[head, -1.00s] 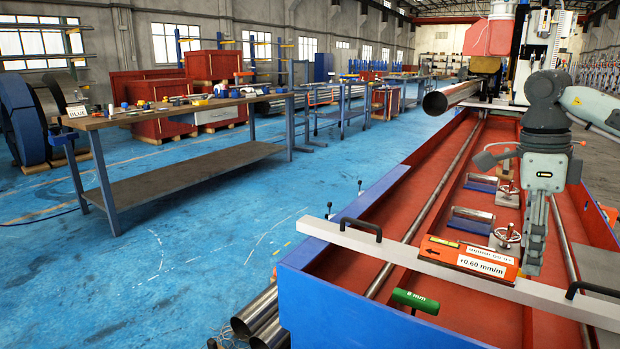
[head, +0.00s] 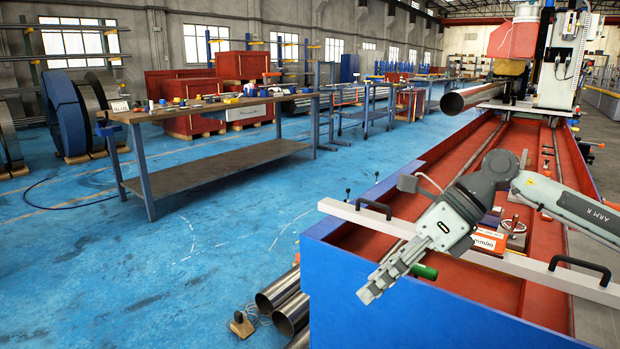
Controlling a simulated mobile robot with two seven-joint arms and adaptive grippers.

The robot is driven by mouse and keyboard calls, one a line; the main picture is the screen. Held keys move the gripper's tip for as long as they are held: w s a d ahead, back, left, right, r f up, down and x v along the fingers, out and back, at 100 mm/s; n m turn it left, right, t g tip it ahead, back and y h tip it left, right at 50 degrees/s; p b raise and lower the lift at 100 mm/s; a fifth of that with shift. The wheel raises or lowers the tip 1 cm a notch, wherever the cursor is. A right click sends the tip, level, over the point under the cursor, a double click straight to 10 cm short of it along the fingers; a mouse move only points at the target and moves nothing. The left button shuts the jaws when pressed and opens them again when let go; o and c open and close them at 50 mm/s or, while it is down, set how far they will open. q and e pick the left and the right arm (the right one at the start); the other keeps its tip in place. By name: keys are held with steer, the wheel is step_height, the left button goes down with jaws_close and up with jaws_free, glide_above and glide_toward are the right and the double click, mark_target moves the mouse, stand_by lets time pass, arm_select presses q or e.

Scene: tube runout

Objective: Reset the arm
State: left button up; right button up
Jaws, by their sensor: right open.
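My right arm comes in from the right edge, marked ARM R. Its gripper (head: 372,289) points down and to the left, past the white straightedge bar (head: 345,211), in front of the blue end of the red machine bed (head: 355,268). The gripper is open, and I see nothing between its fingers. Its body and wrist hide part of the bar and most of the orange-and-white level (head: 487,243), on which only the end of "mm/m" can be read. My left gripper is not in view.
The bar carries black handles (head: 579,272). A large steel tube (head: 470,97) lies at the bed's far end. Steel tubes (head: 280,290) and a wooden block (head: 242,324) lie on the floor at front. A workbench (head: 215,175) stands left. The blue floor between is clear.

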steer(key=a+r+m+t+y, duration=0.1)
steer(key=a+r+m+y, duration=0.25)
steer(key=a+y, duration=0.6)
steer(key=w+a+r+m+t, duration=0.35)
steer(key=w+m+t, duration=0.25)
steer(key=m+t, duration=0.3)
steer(key=w+d+f+m+t+h, duration=0.55)
steer(key=d+m+t+h, duration=0.3)
steer(key=m, duration=0.65)
steer(key=s+d+f+m+g+h+p, duration=0.1)
steer(key=s+d+f+m+g+h, duration=0.15)
steer(key=d+f+m+h, duration=0.6)
steer(key=s+d+f+m+g+h, duration=0.1)
steer(key=s+d+f+m+g, duration=0.3)
steer(key=f, duration=0.9)
steer(key=s+d+f+m+g, duration=0.2)
steer(key=s+f+g, duration=0.1)
steer(key=s+f, duration=0.3)
steer(key=s+d+f+m+g+h, duration=0.1)
steer(key=s+d+f+m+g, duration=0.1)
steer(key=s+f, duration=0.5)
steer(key=s+d+f+m+g, duration=0.1)
steer(key=s+f, duration=0.5)
steer(key=s, duration=0.6)
steer(key=d+g, duration=0.1)
steer(key=g, duration=0.1)
steer(key=shift+s+d+f+m+g, duration=0.25)
steer(key=shift+d+f+m+g, duration=0.05)
steer(key=shift+f+m+g, duration=0.1)
